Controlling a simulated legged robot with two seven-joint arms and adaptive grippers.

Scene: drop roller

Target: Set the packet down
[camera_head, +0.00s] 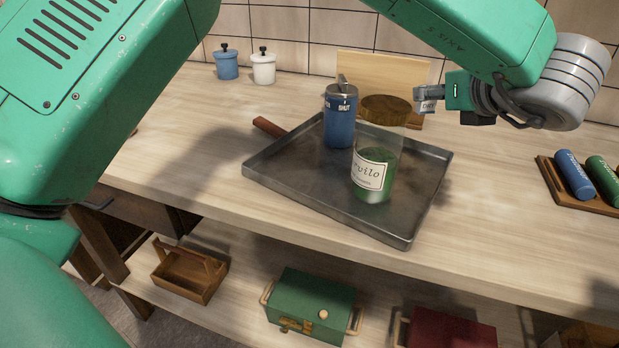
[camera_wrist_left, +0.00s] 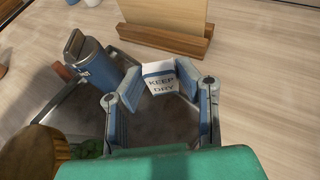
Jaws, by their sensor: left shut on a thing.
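My left gripper (camera_head: 430,93) is shut on a small white and grey-blue packet (camera_head: 427,106) and holds it raised near the tray's back right part. In the left wrist view, the packet (camera_wrist_left: 160,80) reads "KEEP DRY" and sits between the two fingers (camera_wrist_left: 160,92). A dark metal tray (camera_head: 300,203) lies on the workbench. A blue shaker (camera_head: 341,118) and a glass jar (camera_head: 374,172) with green contents and a brown lid stand on it. The packet's exact height cannot be told. My right gripper is not in view.
A wooden board in a stand (camera_head: 380,70) is at the back, near my gripper. Blue (camera_head: 227,65) and white (camera_head: 263,68) lidded pots stand back left. A wooden rack with rollers (camera_head: 574,175) is at the right. Bare bench (camera_head: 490,210) lies between tray and rack.

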